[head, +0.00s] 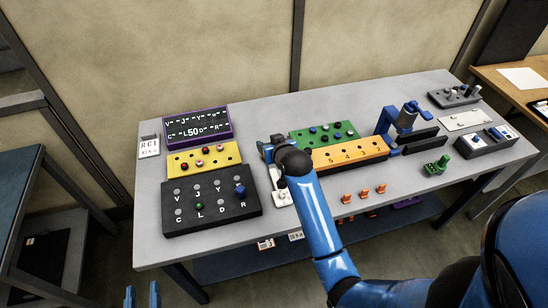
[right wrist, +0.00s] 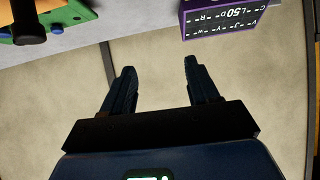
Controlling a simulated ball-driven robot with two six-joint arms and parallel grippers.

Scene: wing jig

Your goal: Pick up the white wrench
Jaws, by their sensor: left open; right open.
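A white piece (head: 283,198) lies on the table just left of my right forearm in the head view. It is partly hidden by the arm, and I cannot tell for sure that it is the white wrench. My right gripper (head: 265,150) is above the table behind that piece, at the middle of the table. In the right wrist view its jaws (right wrist: 159,66) are open and empty, with the wall beyond them; no wrench shows there. My left gripper (head: 142,296) shows only its two blue fingertips at the bottom left, apart and empty, in front of the table.
A black lettered board (head: 211,208), a yellow board (head: 205,158) and a purple-framed panel (head: 196,128) stand on the left. An orange block (head: 350,153), green board (head: 306,138) and blue clamp (head: 407,118) lie right of my right gripper.

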